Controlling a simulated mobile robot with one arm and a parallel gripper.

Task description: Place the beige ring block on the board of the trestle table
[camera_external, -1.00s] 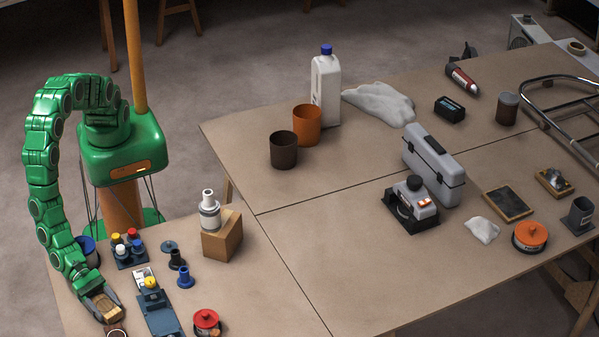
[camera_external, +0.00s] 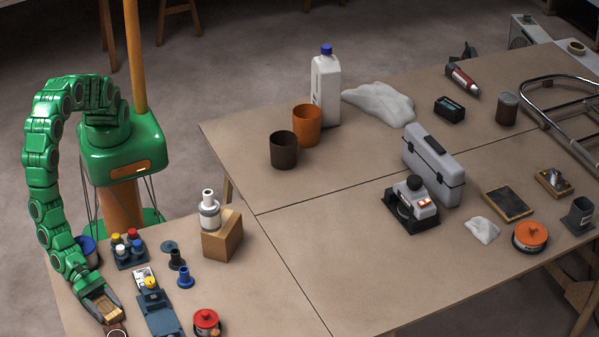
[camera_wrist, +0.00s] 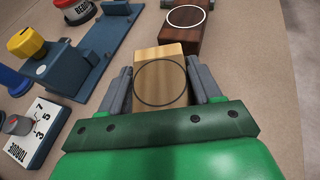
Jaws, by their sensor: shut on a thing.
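The beige ring block (camera_wrist: 160,75) is a light wooden block with a dark ring on its top face. In the wrist view it sits between the two fingers of my gripper (camera_wrist: 160,82), which is shut on it. In the external view my gripper (camera_external: 103,305) is low at the bottom left, with the beige block (camera_external: 106,307) in its jaws. I cannot tell whether the block touches the board. The board of the trestle table (camera_external: 260,265) lies beneath and stretches right and back.
A dark brown block with a white ring (camera_wrist: 187,20) lies just beyond the held block. A blue fixture with a yellow knob (camera_external: 156,303), a red-lidded tin (camera_external: 206,322) and blue and black spools (camera_external: 184,276) stand to the right. The board's front middle is clear.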

